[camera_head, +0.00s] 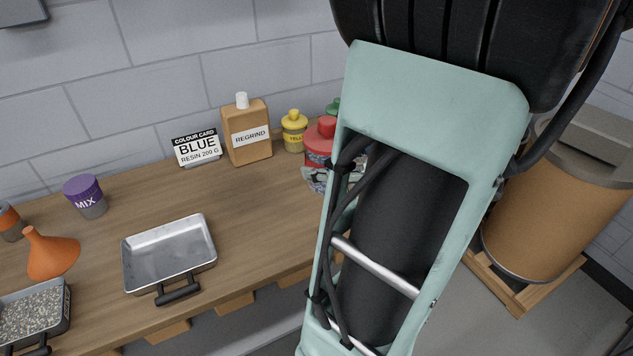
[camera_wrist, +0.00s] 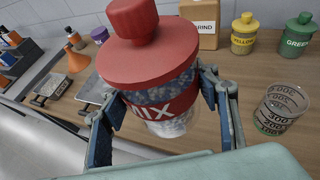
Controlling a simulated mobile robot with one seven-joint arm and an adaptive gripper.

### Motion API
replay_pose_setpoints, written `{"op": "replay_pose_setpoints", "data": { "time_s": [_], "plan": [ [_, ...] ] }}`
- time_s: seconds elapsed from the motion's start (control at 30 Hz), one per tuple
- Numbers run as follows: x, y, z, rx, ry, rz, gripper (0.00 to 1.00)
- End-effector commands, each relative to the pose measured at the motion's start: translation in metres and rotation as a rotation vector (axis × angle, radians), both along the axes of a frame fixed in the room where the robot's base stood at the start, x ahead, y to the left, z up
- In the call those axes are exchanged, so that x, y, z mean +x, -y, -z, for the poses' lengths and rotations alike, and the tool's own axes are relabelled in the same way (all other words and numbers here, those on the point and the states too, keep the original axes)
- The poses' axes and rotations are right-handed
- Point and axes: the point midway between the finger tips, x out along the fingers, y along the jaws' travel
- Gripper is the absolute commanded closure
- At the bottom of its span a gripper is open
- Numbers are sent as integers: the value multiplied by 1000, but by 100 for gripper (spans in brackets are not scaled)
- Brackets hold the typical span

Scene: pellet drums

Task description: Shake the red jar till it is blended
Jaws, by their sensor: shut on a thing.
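The red jar (camera_wrist: 158,82) has a red lid and knob and a red band reading "MIX". It is see-through, with blue-and-white speckled pellets above the band and mostly white ones below it. My gripper (camera_wrist: 165,98) is shut around its sides in the wrist view, and the jar looks slightly tilted. Whether its base touches the bench is unclear.
On the bench (camera_head: 110,240) stand a regrind bottle (camera_head: 247,135), a yellow jar (camera_head: 294,132), a green jar (camera_wrist: 298,36), a beaker (camera_wrist: 280,108), a purple-lidded jar (camera_head: 86,196), a blue colour card (camera_head: 197,148), an orange funnel (camera_head: 50,253), an empty tray (camera_head: 168,255) and a pellet tray (camera_head: 35,318).

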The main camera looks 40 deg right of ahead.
Motion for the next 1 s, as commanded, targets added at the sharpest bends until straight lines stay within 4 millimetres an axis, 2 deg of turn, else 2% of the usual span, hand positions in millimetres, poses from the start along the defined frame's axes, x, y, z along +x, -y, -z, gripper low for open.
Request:
{"op": "replay_pose_setpoints", "data": {
  "time_s": [0.03,0.07,0.2,0.27,0.33,0.47,0.53,0.57,0.73,0.8,1.0],
  "plan": [
    [0,0,-10,-5,1,-1,83],
    [0,0,-9,1,0,-1,83],
    [-1,-1,41,22,-6,5,83],
    [0,0,53,16,-3,3,83],
    [0,0,51,3,0,0,83],
    [1,0,3,-12,4,-3,83],
    [0,0,-10,-5,1,-1,83],
    [0,0,-9,1,0,-1,83],
    [-1,0,49,19,-5,4,83],
    [0,0,54,9,-1,2,83],
    [0,0,53,3,-1,0,83]
  ]
}}
